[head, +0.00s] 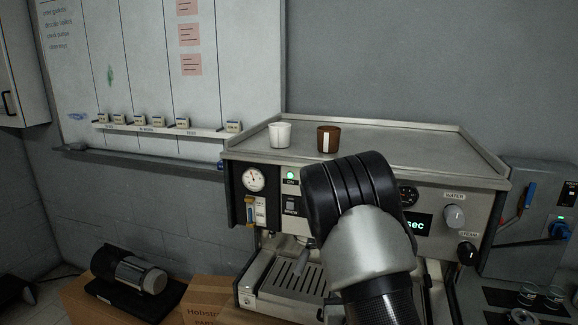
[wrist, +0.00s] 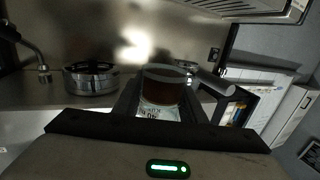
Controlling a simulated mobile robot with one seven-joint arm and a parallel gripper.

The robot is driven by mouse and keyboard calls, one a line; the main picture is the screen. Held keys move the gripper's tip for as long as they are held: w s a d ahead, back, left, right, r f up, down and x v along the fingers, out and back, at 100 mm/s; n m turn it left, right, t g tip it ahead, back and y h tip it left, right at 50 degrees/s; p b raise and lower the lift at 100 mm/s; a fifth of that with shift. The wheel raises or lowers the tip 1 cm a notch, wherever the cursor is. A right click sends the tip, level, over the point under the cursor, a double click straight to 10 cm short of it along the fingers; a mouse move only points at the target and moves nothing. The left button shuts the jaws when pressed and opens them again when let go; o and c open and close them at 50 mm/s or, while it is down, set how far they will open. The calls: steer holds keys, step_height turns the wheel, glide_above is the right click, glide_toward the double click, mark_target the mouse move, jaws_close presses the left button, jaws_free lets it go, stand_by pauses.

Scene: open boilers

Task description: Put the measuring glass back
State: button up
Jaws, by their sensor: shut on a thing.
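In the wrist view, my gripper (wrist: 160,98) is shut on a small clear measuring glass (wrist: 162,92). In the head view my own arm covers the front of the espresso machine (head: 464,190), and neither the fingers nor the held glass shows there.
A white cup (head: 280,135) and a brown cup (head: 328,139) stand on the machine's top. Small glasses (head: 528,293) stand at the lower right. A grinder-like cylinder (head: 140,273) lies at the lower left, beside a cardboard box (head: 205,311). The drip tray (head: 290,278) is partly visible.

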steer(key=s+r+p, duration=0.2)
steer(key=p, duration=0.1)
steer(key=shift+s+d+r, duration=0.1)
steer(key=shift+r, duration=0.05)
steer(key=shift+s+p, duration=0.25)
steer(key=shift+p, duration=0.25)
